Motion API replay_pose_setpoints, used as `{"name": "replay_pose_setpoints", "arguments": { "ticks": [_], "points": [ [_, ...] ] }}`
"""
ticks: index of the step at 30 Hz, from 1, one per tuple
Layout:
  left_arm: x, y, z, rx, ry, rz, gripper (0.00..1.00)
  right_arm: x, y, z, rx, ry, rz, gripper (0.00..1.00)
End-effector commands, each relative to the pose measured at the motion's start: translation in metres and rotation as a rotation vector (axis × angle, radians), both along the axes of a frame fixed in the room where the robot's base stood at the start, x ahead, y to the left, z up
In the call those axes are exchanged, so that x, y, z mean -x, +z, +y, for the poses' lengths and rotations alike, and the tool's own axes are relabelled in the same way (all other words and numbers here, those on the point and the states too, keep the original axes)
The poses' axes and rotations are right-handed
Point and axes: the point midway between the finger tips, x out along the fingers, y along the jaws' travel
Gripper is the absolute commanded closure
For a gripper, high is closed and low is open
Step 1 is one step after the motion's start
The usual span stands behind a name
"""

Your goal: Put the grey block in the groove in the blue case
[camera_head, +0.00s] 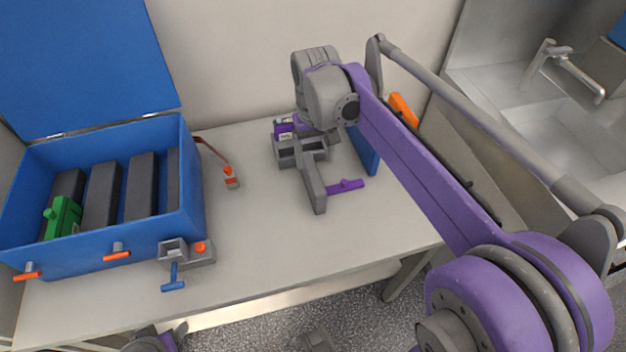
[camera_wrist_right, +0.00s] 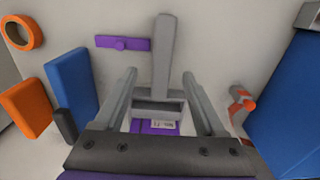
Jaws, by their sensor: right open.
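The blue case (camera_head: 105,255) stands open at the left of the bench, its lid raised at the back. Long dark grey bars (camera_head: 102,195) lie in it with narrow grooves between them, and a green piece (camera_head: 62,217) sits at its left. A long light-grey block (camera_head: 314,188) lies mid-bench beside a purple piece; it also shows in the right wrist view (camera_wrist_right: 165,55). My right gripper (camera_wrist_right: 159,76) is open over a grey part, its fingers on either side of the block's near end. I cannot tell whether they touch. A grey and purple part, possibly my left gripper (camera_head: 155,340), is mostly cut off at the bottom.
A purple piece (camera_head: 345,186) and a blue panel (camera_head: 363,152) are near the gripper. An orange-tipped cable (camera_head: 231,178) and a small grey clamp (camera_head: 187,252) with a blue handle are by the case. The bench front between is clear. A sink (camera_head: 550,95) is right.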

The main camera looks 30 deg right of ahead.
Motion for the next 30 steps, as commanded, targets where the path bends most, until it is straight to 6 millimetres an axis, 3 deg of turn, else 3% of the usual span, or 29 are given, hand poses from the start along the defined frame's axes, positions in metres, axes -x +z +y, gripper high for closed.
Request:
{"name": "replay_pose_setpoints", "arguments": {
  "ticks": [8, 16, 26, 30],
  "points": [
    [0.000, -0.004, 0.000, 0.000, 0.000, 0.001, 0.35, -0.001, -0.026, 0.001, 0.000, 0.001, -0.001, 0.28],
    [0.001, -0.011, 0.000, 0.000, 0.000, 0.003, 0.35, -0.002, -0.065, 0.003, 0.000, 0.001, -0.002, 0.28],
    [0.001, -0.011, 0.000, 0.000, 0.000, 0.003, 0.35, -0.002, -0.071, 0.004, 0.000, 0.001, -0.002, 0.28],
    [0.001, -0.011, 0.000, 0.000, 0.000, 0.003, 0.35, -0.002, -0.071, 0.003, 0.000, 0.001, -0.002, 0.53]
  ]
}}
